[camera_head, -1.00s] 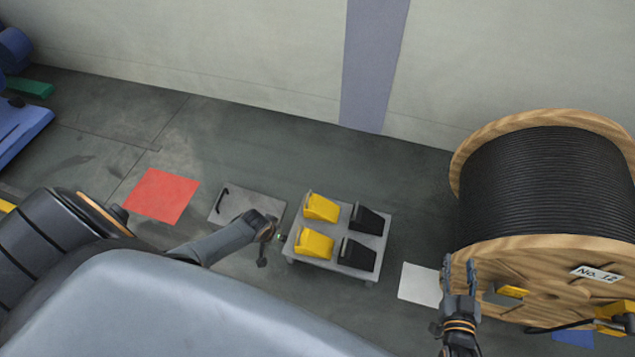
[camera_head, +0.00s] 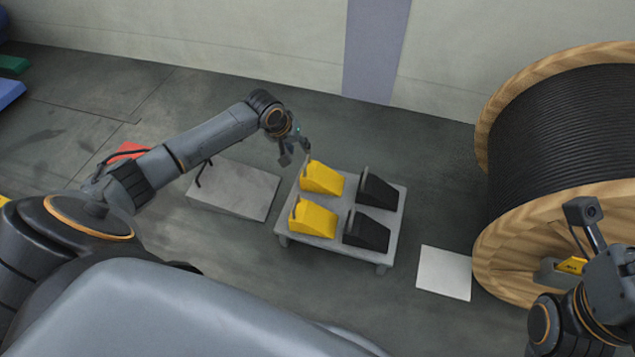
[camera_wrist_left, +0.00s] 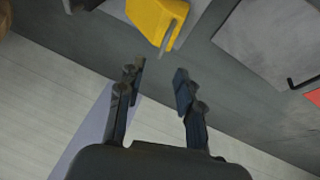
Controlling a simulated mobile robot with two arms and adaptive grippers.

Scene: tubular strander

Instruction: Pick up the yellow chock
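Two yellow chocks, a far one (camera_head: 322,179) and a near one (camera_head: 314,219), sit in the left column of a low grey stand (camera_head: 335,249). Each is a wedge with an upright plate at its left end. My left gripper (camera_head: 294,153) hangs just beyond and left of the far yellow chock, apart from it. In the left wrist view its fingers (camera_wrist_left: 158,85) are spread with nothing between them, and a yellow chock (camera_wrist_left: 152,16) lies past the fingertips. My right arm is at the lower right; its finger state is unclear.
Two black chocks (camera_head: 379,191) (camera_head: 366,232) fill the stand's right column. A grey plate with a dark handle (camera_head: 235,190) lies left of the stand. A white square (camera_head: 444,272) and a large cable reel (camera_head: 565,140) are to the right. The wall is behind.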

